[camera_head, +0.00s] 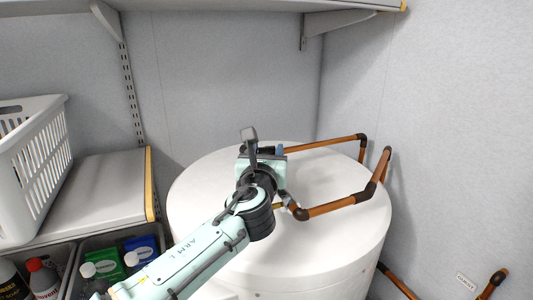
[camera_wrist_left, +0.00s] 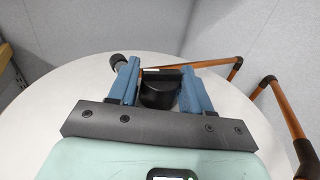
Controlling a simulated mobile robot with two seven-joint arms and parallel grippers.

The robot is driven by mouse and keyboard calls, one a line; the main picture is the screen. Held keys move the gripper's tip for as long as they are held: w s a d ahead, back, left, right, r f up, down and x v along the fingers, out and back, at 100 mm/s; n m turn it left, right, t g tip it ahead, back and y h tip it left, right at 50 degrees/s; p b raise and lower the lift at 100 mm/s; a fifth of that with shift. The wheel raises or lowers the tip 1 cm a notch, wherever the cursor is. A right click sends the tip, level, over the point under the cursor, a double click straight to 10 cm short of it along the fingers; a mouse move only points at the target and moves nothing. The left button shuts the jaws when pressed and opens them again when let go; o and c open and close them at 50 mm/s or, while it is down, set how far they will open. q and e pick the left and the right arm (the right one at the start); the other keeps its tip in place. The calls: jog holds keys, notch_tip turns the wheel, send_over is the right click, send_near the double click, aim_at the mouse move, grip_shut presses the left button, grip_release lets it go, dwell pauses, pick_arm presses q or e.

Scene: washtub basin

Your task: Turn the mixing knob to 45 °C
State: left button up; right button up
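The black mixing knob (camera_wrist_left: 160,92) shows in the left wrist view, between the two blue fingers of my left gripper (camera_wrist_left: 161,88). It fills most of the gap between them, and I cannot tell whether the fingers press on it. In the head view my left gripper (camera_head: 265,152) is over the top of the white round tank (camera_head: 205,185), and my wrist hides the knob there. No temperature scale or pointer can be read in either view. My right gripper is in neither view.
Copper pipes (camera_head: 330,207) with dark elbows run from the valve area towards the right wall. A white basket (camera_head: 35,165) stands on a grey shelf (camera_head: 105,190) at the left, with bottles and boxes below. Another shelf (camera_head: 240,4) crosses the top. The tank top's left side is clear.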

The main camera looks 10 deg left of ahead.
pick_arm(q)
jog(key=shift+o, duration=0.9)
jog(key=shift+s, duration=0.2)
jog(key=s+b, duration=0.1)
jog(key=s, duration=0.7)
jog(key=s+d+b, duration=0.1)
jog(key=s, duration=0.4)
jog(key=shift+b, duration=0.3)
